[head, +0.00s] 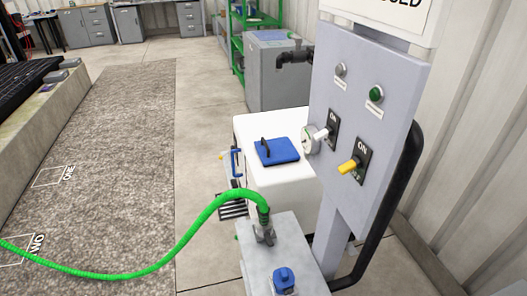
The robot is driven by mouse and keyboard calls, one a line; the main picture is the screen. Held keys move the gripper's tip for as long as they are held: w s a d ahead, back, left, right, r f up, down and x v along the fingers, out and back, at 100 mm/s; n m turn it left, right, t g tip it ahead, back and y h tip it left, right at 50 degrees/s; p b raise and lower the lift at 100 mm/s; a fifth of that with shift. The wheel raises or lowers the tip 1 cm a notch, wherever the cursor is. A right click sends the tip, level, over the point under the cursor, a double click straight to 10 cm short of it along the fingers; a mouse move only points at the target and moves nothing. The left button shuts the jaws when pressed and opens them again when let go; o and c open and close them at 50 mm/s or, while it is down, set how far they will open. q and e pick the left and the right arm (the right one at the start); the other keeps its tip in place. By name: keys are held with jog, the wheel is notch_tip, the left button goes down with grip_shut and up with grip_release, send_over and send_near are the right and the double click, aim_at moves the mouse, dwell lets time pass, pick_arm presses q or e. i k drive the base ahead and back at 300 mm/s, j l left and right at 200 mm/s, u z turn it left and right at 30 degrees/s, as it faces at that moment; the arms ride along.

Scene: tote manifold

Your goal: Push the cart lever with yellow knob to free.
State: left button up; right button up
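A small yellow knob (221,156) shows at the left side of a white tank-like body (290,190), low and beyond the grey box. A blue upright bar or handle (236,162) is right beside it. The lever that carries the knob is too small to make out, and I cannot tell its position. Neither of my grippers is in view.
A grey panel (345,105) on a post carries a yellow switch (350,166), a white switch (321,133) and a green button (377,94). A green hose (165,238) runs from a grey box (275,245) across the floor. Grey gravel-like matting (110,150) lies left.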

aim_at(226, 154)
jog(key=i+j+z, duration=0.15)
jog(key=j+z, duration=0.25)
jog(key=i+j+z, duration=0.15)
jog(key=j+z, duration=0.7)
